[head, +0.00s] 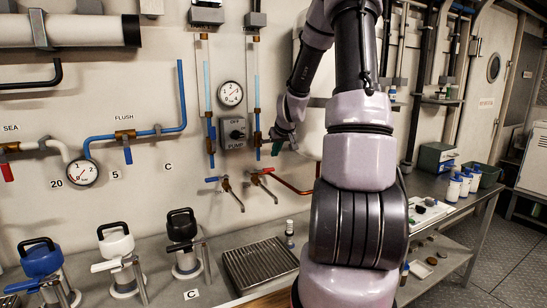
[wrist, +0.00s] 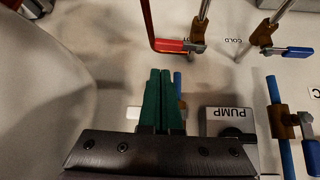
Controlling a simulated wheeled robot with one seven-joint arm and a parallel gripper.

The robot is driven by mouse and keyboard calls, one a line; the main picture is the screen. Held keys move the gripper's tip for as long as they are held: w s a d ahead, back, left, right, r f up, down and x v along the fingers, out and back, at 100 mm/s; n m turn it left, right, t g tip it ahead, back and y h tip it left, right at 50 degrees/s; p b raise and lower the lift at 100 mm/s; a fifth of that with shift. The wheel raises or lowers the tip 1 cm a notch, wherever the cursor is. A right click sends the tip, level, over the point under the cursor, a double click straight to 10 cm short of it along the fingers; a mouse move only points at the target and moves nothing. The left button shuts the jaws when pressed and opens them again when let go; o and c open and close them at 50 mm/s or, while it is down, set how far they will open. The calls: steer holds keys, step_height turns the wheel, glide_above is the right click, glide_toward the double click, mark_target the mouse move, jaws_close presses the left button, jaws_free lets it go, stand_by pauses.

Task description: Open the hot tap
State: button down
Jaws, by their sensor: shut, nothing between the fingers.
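The hot tap (head: 256,180) is on the wall, with a brass body, a spout slanting down and a red lever (head: 265,170). In the wrist view, which is upside down, the red lever (wrist: 172,45) lies sideways just beyond my fingertips, apart from them. A label beside it is partly hidden. My gripper (head: 278,147) has green fingers and is above and slightly right of the hot tap in the head view. In the wrist view its fingers (wrist: 160,72) are pressed together with nothing between them. The cold tap (head: 225,183) with a blue lever (wrist: 298,53) is alongside.
A PUMP box (head: 234,132) and blue vertical pipes are close by my gripper. A red pipe (head: 293,184) runs to the hot tap. Below are a counter with a drain grate (head: 258,265), a small bottle (head: 290,228) and several lidded flasks at left.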

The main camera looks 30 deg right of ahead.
steer(key=x, duration=0.8)
steer(key=shift+w+f, duration=0.15)
steer(key=shift+f, duration=0.15)
